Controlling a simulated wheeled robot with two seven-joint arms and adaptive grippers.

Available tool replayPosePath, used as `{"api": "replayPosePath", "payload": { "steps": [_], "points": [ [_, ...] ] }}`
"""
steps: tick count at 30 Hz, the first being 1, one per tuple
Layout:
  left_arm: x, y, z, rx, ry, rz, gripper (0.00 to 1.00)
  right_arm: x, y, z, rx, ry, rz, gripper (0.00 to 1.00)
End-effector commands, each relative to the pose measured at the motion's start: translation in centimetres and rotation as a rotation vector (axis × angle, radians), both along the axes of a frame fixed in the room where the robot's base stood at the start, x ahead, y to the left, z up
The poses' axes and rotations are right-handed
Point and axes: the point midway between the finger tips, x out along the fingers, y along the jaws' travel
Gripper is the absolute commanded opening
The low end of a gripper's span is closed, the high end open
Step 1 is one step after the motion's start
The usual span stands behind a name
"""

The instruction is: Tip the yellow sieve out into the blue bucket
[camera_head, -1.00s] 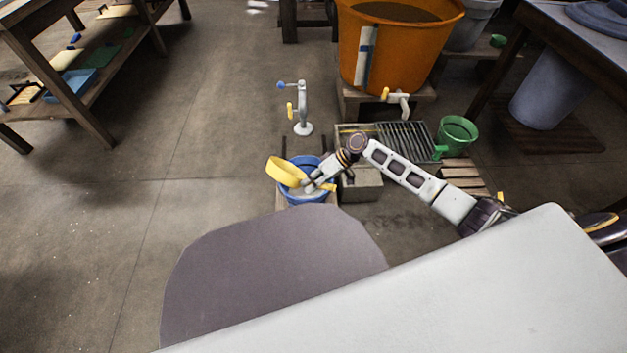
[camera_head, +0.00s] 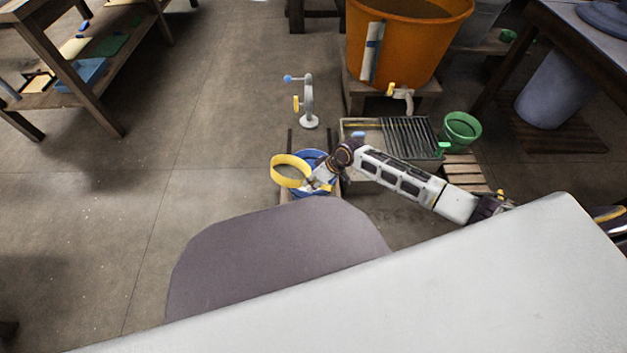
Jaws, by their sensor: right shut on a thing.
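The yellow sieve (camera_head: 290,158) shows as a ring-like rim above the left part of the blue bucket (camera_head: 313,157). Its handle is in my right gripper (camera_head: 313,183), which is shut on it over the bucket. The sieve looks tilted, with its round side turned partly toward the camera; I cannot tell what is in it. The gripper and sieve hide part of the bucket's opening and its inside. My left gripper is not in view.
A grey stand (camera_head: 308,105) with blue and yellow knobs is behind the bucket. A large orange tub (camera_head: 420,45) with a tap stands behind a grated basin (camera_head: 408,137). A green bucket (camera_head: 462,130) is to the right.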

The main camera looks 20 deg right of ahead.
Motion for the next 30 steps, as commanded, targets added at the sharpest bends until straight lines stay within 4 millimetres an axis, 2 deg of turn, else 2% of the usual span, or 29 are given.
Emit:
{"api": "replayPosePath", "payload": {
  "steps": [11, 30],
  "points": [
    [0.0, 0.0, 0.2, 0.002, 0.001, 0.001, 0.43, -0.2, 0.6, -0.4, -0.107, -0.062, 0.001, 0.00],
    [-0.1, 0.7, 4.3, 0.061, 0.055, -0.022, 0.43, -0.4, 0.9, -1.8, -0.288, -0.155, 0.000, 0.00]
  ]
}}
